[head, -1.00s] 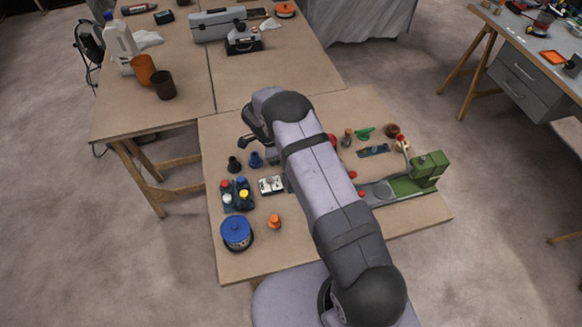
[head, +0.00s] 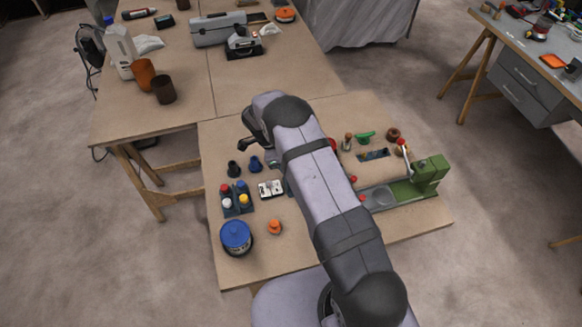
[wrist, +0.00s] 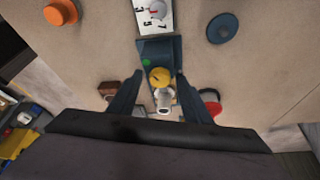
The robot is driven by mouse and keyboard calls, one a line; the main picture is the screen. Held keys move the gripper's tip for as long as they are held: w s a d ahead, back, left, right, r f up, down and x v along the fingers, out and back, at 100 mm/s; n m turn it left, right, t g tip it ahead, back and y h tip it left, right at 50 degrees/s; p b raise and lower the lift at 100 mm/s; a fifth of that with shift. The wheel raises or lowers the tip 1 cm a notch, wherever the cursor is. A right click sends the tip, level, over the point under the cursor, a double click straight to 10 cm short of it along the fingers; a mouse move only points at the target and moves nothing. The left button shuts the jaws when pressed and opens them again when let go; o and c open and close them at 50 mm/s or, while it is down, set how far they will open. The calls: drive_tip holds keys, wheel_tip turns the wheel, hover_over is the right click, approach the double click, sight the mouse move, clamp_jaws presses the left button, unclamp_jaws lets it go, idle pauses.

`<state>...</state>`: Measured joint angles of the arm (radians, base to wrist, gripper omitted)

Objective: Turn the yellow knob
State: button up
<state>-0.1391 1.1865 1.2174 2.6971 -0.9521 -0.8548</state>
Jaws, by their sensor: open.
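The yellow knob (wrist: 160,77) sits on a dark blue panel (wrist: 173,48) in the wrist view, near the panel's end, beside a small green dot. My gripper (wrist: 160,97) is open. Its two dark fingers stand apart, left and right, below the knob in the picture. A pale cylindrical piece (wrist: 164,101) shows between the fingers, just below the knob. I cannot tell whether the fingers touch anything. In the head view, my arm covers the knob and the fingertips.
A white dial plate (wrist: 155,14) with a red pointer adjoins the panel. An orange knob (wrist: 60,12) and a round blue piece (wrist: 222,27) lie either side. A red object (wrist: 209,98) is near the right finger. A green press (head: 425,175) and blue-lidded tin (head: 236,236) stand on the bench.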

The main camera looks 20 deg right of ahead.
drive_tip(key=b+v, duration=0.3)
drive_tip(key=v, duration=0.4)
drive_tip(key=shift+r, duration=0.15)
drive_tip(key=shift+a, duration=0.1)
